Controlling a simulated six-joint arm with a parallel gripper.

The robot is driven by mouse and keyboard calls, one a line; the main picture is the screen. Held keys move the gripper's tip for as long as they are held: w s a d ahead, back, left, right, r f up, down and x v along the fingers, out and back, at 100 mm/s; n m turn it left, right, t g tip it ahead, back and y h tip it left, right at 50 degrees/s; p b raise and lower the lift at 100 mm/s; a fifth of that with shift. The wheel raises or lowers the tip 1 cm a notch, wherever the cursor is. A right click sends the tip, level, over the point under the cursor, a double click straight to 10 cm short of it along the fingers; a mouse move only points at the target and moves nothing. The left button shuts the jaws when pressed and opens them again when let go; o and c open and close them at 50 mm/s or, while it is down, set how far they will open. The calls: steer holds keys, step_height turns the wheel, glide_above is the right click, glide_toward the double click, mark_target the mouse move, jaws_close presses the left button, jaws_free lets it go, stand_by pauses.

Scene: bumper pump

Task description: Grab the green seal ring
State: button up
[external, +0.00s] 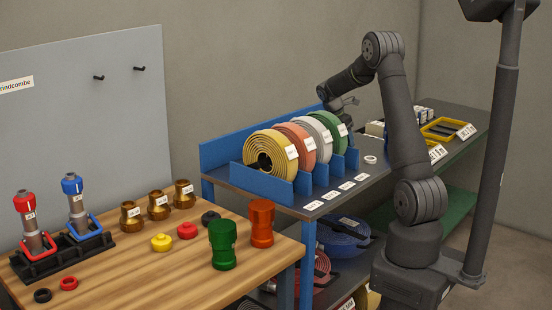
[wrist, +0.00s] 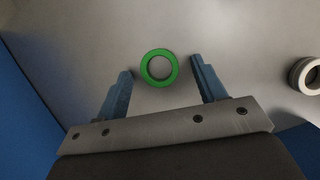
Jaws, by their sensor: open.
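The green seal ring (wrist: 145,67) lies flat on the grey shelf surface in the wrist view. My gripper (wrist: 161,74) is open, with its two blue-grey fingers apart on the left and right of the ring. The ring sits between the fingertips in the picture, slightly beyond them, and I see no contact. In the external view my gripper (external: 345,104) is behind the hose rolls at the back of the blue rack, partly hidden. The green ring cannot be made out in that view.
A white ring (wrist: 303,75) lies to the right in the wrist view and on the shelf (external: 371,159) in the external view. Blue panels flank my gripper in the wrist view. Hose rolls (external: 262,147) stand in the blue rack (external: 268,184). A yellow tray (external: 427,136) sits further right.

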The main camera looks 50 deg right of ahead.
steer(key=c, duration=1)
steer(key=shift+c, duration=0.2)
